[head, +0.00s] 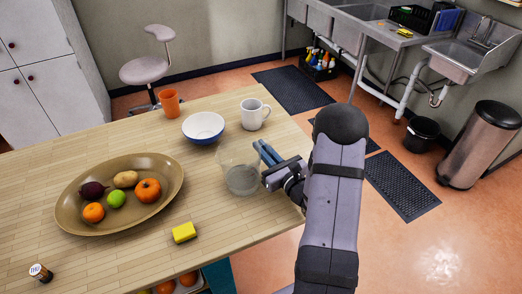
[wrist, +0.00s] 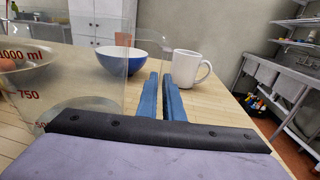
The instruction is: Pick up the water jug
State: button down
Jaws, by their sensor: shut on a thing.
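The water jug (head: 241,178) is a clear measuring jug with some water in it, at the right side of the wooden table. In the wrist view the jug (wrist: 28,85) fills the left edge, with red volume marks and a clear part reaching right to the fingers. My gripper (head: 264,153) is at the jug's right side, its blue fingers (wrist: 162,90) close together and shut on the jug, seemingly at its clear handle. The exact contact is hard to see through the clear material. The jug looks upright; I cannot tell whether its base touches the table.
A blue and white bowl (head: 203,129) and a white mug (head: 254,114) stand just behind the jug. An orange cup (head: 169,103) is farther back. A brown fruit platter (head: 72,222) lies left, a yellow sponge (head: 184,232) in front. The table's right edge is close.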

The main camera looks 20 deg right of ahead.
notch_tip(320, 180, up, 9)
jog(key=shift+r+b, duration=0.2)
jog(key=shift+b, duration=0.25)
dwell(0.6)
jog(key=shift+d, duration=0.1)
